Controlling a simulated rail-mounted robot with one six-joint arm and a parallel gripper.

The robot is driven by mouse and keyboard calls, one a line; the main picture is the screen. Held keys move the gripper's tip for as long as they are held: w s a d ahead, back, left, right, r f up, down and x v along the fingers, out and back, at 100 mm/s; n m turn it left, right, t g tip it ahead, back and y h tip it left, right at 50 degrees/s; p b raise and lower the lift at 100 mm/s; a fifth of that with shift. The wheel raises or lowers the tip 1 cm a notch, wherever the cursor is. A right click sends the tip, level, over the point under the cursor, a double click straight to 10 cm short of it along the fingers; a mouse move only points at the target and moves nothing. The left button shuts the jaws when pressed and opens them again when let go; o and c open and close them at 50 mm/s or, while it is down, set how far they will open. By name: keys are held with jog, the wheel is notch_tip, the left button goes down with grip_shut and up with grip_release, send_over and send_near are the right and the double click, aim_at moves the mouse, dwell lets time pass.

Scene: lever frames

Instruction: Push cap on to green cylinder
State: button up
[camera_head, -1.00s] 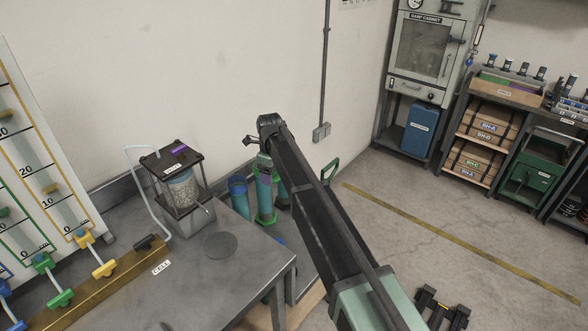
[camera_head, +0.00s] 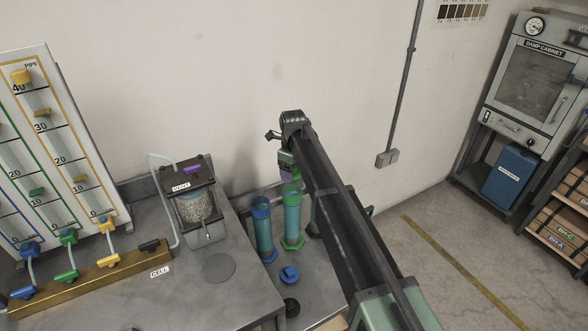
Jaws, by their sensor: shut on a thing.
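The green cylinder (camera_head: 292,222) is a clear tube of blue-green liquid with a green top rim and green foot. It stands upright on the bench, left of my arm. My gripper (camera_head: 287,170) is just above its top, seen from behind and partly hidden by my arm. A blue-rimmed cylinder (camera_head: 263,232) stands to the left. A blue cap (camera_head: 290,273) and a black cap (camera_head: 292,306) lie on the bench in front.
A third, dark-rimmed cylinder is partly hidden behind my arm. A vented cell (camera_head: 195,207) with a tube stands left on the bench (camera_head: 222,298). A brass valve manifold (camera_head: 90,273) and pipe board (camera_head: 60,140) are further left. The wall is close behind.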

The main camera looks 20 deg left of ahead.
jog(key=shift+f+b, duration=2.55)
jog(key=shift+f, duration=0.3)
jog(key=shift+f, duration=0.2)
jog(key=o, duration=0.9)
jog(key=shift+o, duration=0.2)
jog(key=shift+r, duration=0.1)
notch_tip(320, 180, up, 7)
jog(key=p, duration=0.7)
